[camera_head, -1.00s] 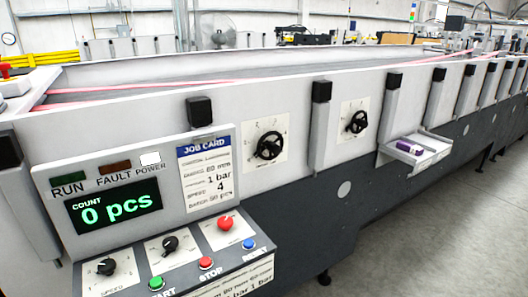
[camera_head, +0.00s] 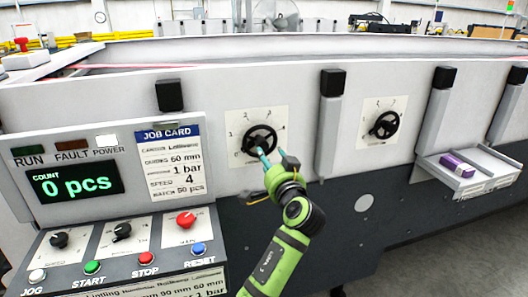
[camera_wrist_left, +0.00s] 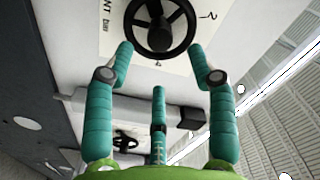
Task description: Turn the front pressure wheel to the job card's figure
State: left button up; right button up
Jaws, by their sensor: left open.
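The front pressure wheel (camera_head: 260,140) is a black handwheel on a white scale plate, right of the job card. The job card (camera_head: 174,165) reads 1 bar. My left gripper (camera_head: 272,160) is at this wheel's lower right in the head view, fingers pointing at it and partly covering it. In the left wrist view the wheel (camera_wrist_left: 160,25) is just beyond the open teal fingers (camera_wrist_left: 162,55), its plate marked "NT bar"; nothing is between the fingers. I cannot tell whether they touch the rim. The wheel's pointer is too small to read. My right gripper is not in view.
A second black wheel (camera_head: 384,125) is further right. Upright bars with black caps (camera_head: 333,82) flank the wheels. A shelf (camera_head: 468,172) with a purple box (camera_head: 457,165) juts out at right. The control panel (camera_head: 122,250) with knobs and buttons juts out at lower left.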

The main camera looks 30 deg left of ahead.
aim_at(264, 148)
pick_arm(q)
jog(key=shift+w+a+r+p, duration=0.15)
jog(key=shift+w+a+p, duration=0.15)
jog(key=shift+a, duration=0.25)
jog(key=shift+w+a+r+p, duration=0.15)
jog(key=shift+w+a+p, duration=0.15)
jog(key=shift+a, duration=0.2)
jog(key=x, duration=0.1)
jog(key=p+x, duration=0.1)
jog(key=x, duration=0.1)
jog(key=shift+w+f, duration=0.2)
jog(key=shift+w, duration=0.15)
jog(key=shift+w+a, duration=0.25)
jog(key=shift+a, duration=0.15)
jog(key=shift+f, duration=0.1)
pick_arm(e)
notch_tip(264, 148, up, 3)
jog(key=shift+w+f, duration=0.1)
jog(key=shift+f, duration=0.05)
pick_arm(q)
jog(key=shift+c, duration=0.4)
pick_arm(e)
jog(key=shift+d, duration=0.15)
pick_arm(q)
grip_shut()
